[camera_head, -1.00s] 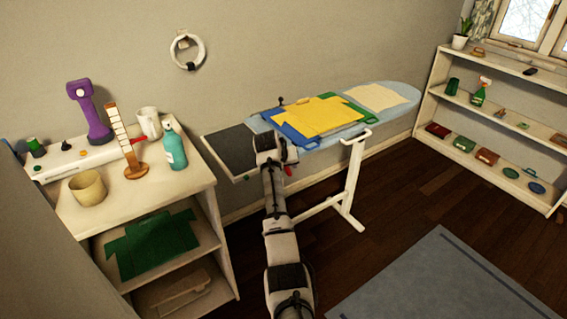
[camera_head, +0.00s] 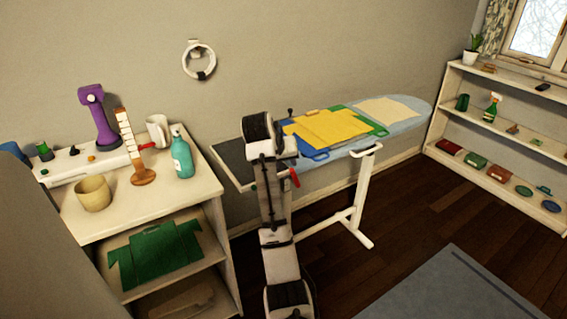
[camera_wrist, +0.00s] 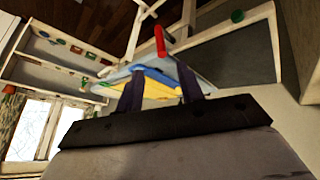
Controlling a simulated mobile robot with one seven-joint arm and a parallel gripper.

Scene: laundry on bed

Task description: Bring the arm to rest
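My gripper (camera_wrist: 160,88) shows in the wrist view as two dark fingers set apart, with nothing between them but the distant board. In the head view my white and black arm stands raised in front of the left end of the ironing board (camera_head: 405,112), and the fingers cannot be made out there. A yellow garment (camera_head: 328,127) lies on the board, over blue (camera_head: 312,153) and green (camera_head: 371,125) ones. A pale cloth (camera_head: 388,110) lies farther right on it.
A shelf unit (camera_head: 215,190) at left bears a purple device (camera_head: 97,115), a teal bottle (camera_head: 181,158) and a beige pot (camera_head: 93,194), with a green garment (camera_head: 155,255) below. White shelves (camera_head: 470,115) stand at right. The dark floor (camera_head: 400,225) is open up to a grey rug (camera_head: 450,290).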

